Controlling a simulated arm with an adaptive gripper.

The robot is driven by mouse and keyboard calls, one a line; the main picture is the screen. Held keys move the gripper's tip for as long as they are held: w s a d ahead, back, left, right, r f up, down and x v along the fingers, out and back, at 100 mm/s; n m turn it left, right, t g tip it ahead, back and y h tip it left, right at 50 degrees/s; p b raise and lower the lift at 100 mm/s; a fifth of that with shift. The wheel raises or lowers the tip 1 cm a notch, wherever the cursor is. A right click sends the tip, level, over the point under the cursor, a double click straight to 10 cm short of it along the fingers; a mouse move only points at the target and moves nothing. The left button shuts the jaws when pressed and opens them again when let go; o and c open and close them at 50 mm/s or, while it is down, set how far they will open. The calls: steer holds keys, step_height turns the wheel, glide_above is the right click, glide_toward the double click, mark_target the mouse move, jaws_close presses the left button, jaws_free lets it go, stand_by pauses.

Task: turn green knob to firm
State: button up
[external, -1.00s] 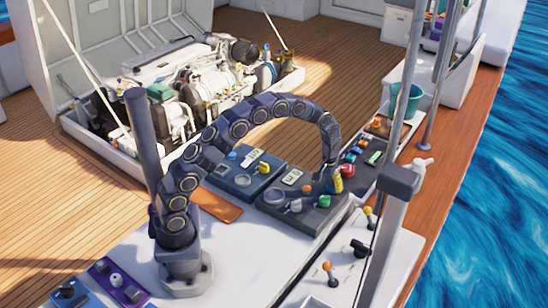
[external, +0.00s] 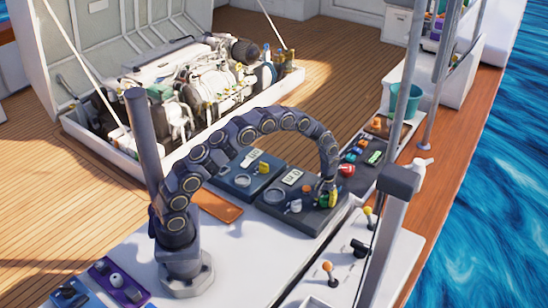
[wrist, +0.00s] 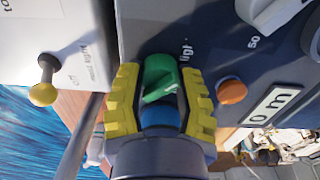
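The green knob (wrist: 160,76) sits on a dark blue-grey panel (wrist: 220,50), and a partly covered label beginning "ligh" is beside it. Its grip bar lies slanted in the wrist view. My gripper (wrist: 160,72) is open, with one yellow finger on each side of the knob and narrow gaps showing. I cannot tell whether either finger touches it. In the external view my gripper (external: 329,198) is down at the panel's right part, and the green knob (external: 324,203) is partly hidden by it.
An orange button (wrist: 231,91), a white knob (wrist: 275,14) and a display (wrist: 272,105) are on the same panel. A yellow-tipped lever (wrist: 43,92) stands on a white panel nearby. A red knob (external: 346,169) is close behind my gripper.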

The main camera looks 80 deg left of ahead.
steer(key=shift+f, duration=0.1)
steer(key=m, duration=0.4)
steer(key=shift+m, duration=0.4)
steer(key=m, duration=0.4)
steer(key=shift+m, duration=0.3)
steer(key=m, duration=0.4)
steer(key=shift+s, duration=0.1)
steer(key=shift+m, duration=2.2)
steer(key=o, duration=1.1)
